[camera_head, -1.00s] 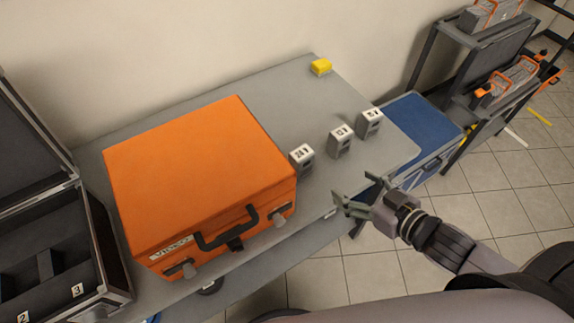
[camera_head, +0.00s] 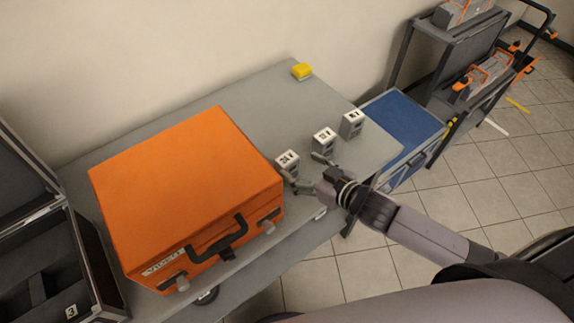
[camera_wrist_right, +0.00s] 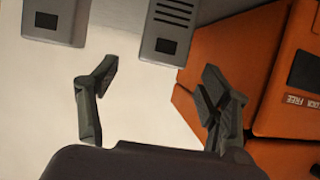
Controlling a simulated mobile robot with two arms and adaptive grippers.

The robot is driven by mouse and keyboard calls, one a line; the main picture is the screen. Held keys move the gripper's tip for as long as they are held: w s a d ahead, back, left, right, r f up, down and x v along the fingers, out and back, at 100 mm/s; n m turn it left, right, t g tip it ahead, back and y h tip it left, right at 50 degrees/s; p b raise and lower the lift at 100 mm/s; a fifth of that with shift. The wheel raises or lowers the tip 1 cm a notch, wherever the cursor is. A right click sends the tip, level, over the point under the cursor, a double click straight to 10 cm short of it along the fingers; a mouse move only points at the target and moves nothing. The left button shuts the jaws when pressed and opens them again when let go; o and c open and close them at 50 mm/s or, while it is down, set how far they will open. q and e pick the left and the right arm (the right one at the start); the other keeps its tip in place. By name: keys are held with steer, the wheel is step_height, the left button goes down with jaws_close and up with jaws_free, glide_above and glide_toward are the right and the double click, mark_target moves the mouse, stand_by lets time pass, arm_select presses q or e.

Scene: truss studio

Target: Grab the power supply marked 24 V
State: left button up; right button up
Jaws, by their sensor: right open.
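Three small grey power supplies with white label tops stand in a row on the table. The nearest one (camera_head: 287,165), beside the orange case, has a label that reads like 24 V; it also shows in the right wrist view (camera_wrist_right: 172,28). The middle one (camera_head: 324,141) also shows in the right wrist view (camera_wrist_right: 55,20); its label is too small to read surely. The far one (camera_head: 352,124) is also unclear. My right gripper (camera_head: 305,170) is open and empty, its fingertips just in front of the nearest supply. My left gripper is out of view.
The big orange case (camera_head: 185,190) stands close left of the nearest supply. An open dark case (camera_head: 50,260) is at left, a blue-topped box (camera_head: 402,128) at right.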

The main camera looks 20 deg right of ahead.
mark_target(290, 161)
steer(key=shift+p+x, duration=0.65)
steer(key=shift+x, duration=2.3)
steer(key=shift+s+a+r, duration=0.1)
steer(key=shift+a, duration=0.05)
steer(key=shift+c, duration=0.3)
steer(key=c, duration=1.3)
steer(key=shift+c, duration=0.7)
steer(key=shift+r, duration=0.15)
